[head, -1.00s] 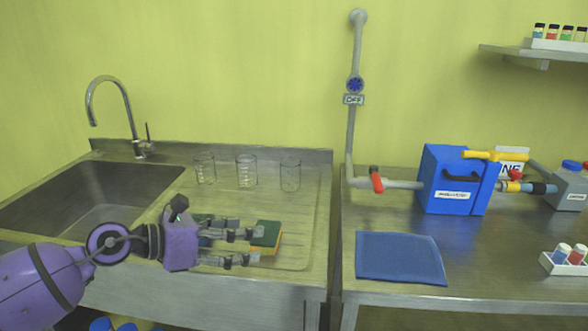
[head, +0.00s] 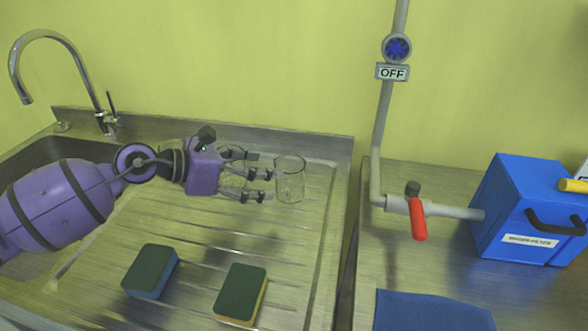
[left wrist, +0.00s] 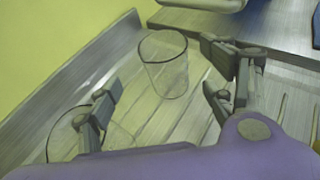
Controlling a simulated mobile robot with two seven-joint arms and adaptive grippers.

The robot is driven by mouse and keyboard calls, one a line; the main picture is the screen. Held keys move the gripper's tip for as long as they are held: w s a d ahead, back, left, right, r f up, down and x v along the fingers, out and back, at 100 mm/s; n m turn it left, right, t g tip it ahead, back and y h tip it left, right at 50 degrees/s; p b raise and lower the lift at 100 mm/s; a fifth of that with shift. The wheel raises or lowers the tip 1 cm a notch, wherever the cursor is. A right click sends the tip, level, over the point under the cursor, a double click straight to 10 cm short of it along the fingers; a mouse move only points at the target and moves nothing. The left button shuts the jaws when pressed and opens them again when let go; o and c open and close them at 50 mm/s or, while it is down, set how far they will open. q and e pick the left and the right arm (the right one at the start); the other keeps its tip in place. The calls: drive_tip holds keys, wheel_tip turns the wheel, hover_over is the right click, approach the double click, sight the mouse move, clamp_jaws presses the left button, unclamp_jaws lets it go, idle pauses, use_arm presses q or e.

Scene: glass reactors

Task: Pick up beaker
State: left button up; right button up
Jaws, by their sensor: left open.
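A clear glass beaker (head: 290,180) stands upright on the ribbed drainboard, just right of my left gripper's fingertips. It also shows in the left wrist view (left wrist: 164,66), ahead of the spread fingers. My left gripper (head: 262,184) is open and empty, pointing right towards the beaker. In the left wrist view my left gripper (left wrist: 165,80) has its fingers to either side below the beaker. Another beaker (head: 232,153) stands partly hidden behind the gripper. Its curved rim shows at the lower left of the left wrist view (left wrist: 50,140). My right gripper is not in view.
Two sponges, one blue-sided (head: 151,271) and one yellow-sided (head: 241,293), lie at the front of the drainboard (head: 200,255). The raised back edge (head: 320,147) runs behind the beakers. A pipe with a red valve handle (head: 419,219) and a blue machine (head: 528,210) are right.

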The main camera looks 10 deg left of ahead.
sight(290, 170)
use_arm(q)
drive_tip(key=shift+w+d, duration=0.15)
drive_tip(key=shift+d, duration=0.2)
drive_tip(key=x, duration=0.3)
drive_tip(key=p+x, duration=0.1)
drive_tip(key=x, duration=0.2)
drive_tip(key=shift+d, duration=0.4)
drive_tip(key=shift+d+f, duration=0.2)
drive_tip(key=shift+c, duration=0.3)
drive_tip(key=c, duration=1.1)
drive_tip(key=shift+c, duration=0.7)
drive_tip(key=shift+r, duration=0.15)
